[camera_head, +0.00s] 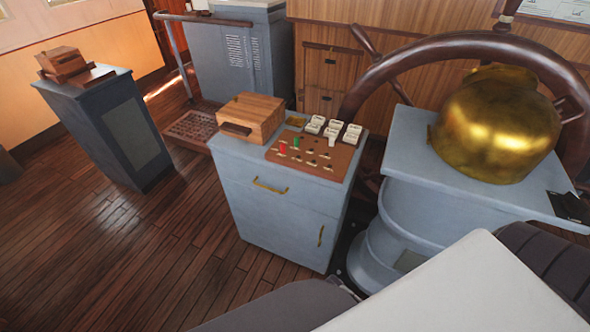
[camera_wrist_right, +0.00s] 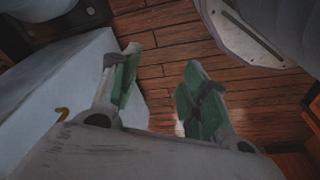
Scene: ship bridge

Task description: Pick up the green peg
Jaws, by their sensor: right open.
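The green peg (camera_head: 296,142) stands upright in the brown pegboard (camera_head: 318,163) on top of the grey cabinet (camera_head: 285,215), in the head view. It is small there, just right of a red peg. My right gripper (camera_wrist_right: 160,82) shows in the right wrist view, with its two green-padded fingers spread apart and nothing between them. Wooden floor lies behind the fingers. The peg is not in the right wrist view. Neither gripper shows in the head view.
A red peg (camera_head: 283,148) stands beside the green one. A wooden box (camera_head: 248,118) sits left of the board and white switch-like blocks (camera_head: 333,131) behind it. A brass dome (camera_head: 495,125) and ship's wheel (camera_head: 440,48) stand to the right. Open floor lies at left.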

